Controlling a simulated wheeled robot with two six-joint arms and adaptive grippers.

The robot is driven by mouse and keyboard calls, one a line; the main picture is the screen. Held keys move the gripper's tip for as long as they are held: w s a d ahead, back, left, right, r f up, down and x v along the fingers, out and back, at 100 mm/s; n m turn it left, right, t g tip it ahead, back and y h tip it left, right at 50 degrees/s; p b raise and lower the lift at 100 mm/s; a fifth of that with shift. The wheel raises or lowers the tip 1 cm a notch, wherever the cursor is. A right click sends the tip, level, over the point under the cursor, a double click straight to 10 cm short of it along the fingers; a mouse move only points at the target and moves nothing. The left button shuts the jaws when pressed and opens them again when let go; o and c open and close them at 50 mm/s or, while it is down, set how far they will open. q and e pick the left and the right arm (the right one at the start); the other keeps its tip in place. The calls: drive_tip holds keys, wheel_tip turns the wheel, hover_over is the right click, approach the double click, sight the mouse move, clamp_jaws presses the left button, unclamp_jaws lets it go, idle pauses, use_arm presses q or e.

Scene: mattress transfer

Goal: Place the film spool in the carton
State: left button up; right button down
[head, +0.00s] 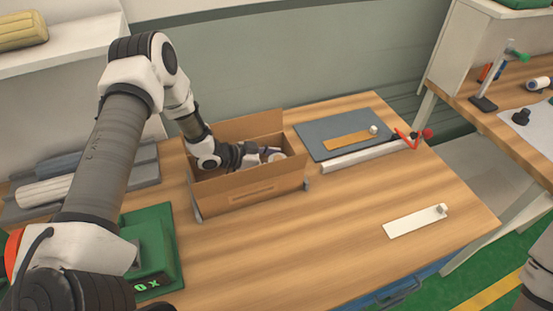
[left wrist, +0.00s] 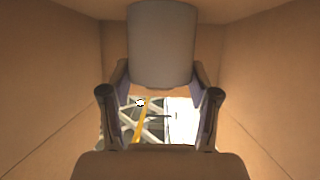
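The brown open-topped carton (head: 240,196) stands on the wooden table. My left arm reaches down into it from the left. My left gripper (head: 268,152) is inside the carton, with its fingers pointing right. In the left wrist view the gripper (left wrist: 160,78) has its two pads against the sides of a pale grey rounded piece, which I take for the film spool (left wrist: 160,40). In the head view the spool (head: 278,157) shows as a small whitish disc at the fingertips, partly hidden. I cannot tell whether it touches the carton floor. My right gripper is out of view.
A grey mat (head: 318,128) with a wooden strip lies behind right, beside a white bar (head: 352,158) with a red clamp. A white strip (head: 415,222) lies front right. A green box (head: 160,235) stands front left. The table's middle front is clear.

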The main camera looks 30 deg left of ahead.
use_arm(q)
drive_tip(key=o, duration=0.4)
drive_tip(key=shift+c, duration=0.2)
drive_tip(key=shift+s+r, duration=0.1)
drive_tip(key=shift+r, duration=0.05)
drive_tip(key=v, duration=0.7)
drive_tip(key=shift+s+a, duration=0.2)
drive_tip(key=shift+a, duration=0.05)
drive_tip(key=shift+w+d, duration=0.1)
